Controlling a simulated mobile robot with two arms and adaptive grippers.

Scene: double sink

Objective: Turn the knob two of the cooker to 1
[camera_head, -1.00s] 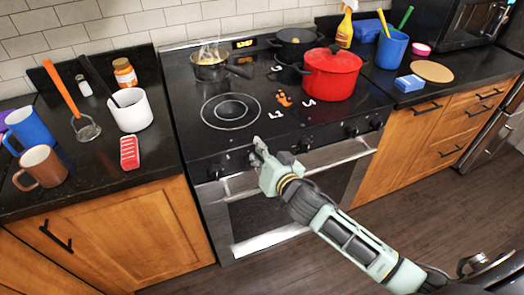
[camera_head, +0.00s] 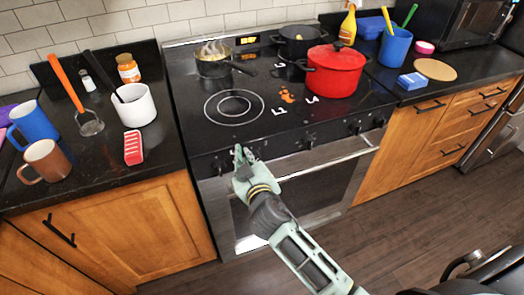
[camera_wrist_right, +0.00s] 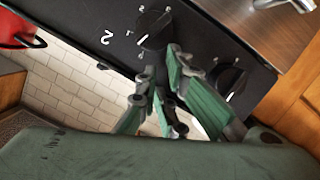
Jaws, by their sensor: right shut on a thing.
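The cooker (camera_head: 300,175) is a black and steel range with several black knobs along its front panel. Knob two (camera_wrist_right: 153,29) shows in the right wrist view beside a white "2", with small dial marks around it. My right gripper (camera_head: 239,152) is at the left part of the front panel in the head view. In the right wrist view its green fingers (camera_wrist_right: 160,64) converge at the lower edge of knob two, shut on it. The fingers hide part of the dial. Another knob (camera_wrist_right: 230,78) is beside them. My left gripper is not in view.
A red pot (camera_head: 335,72), a steaming pan (camera_head: 213,63) and a black pot (camera_head: 300,42) stand on the cooktop. The left counter holds mugs, a white container (camera_head: 135,107) and a red-and-white item (camera_head: 134,148). The floor before the oven is clear except for my arm.

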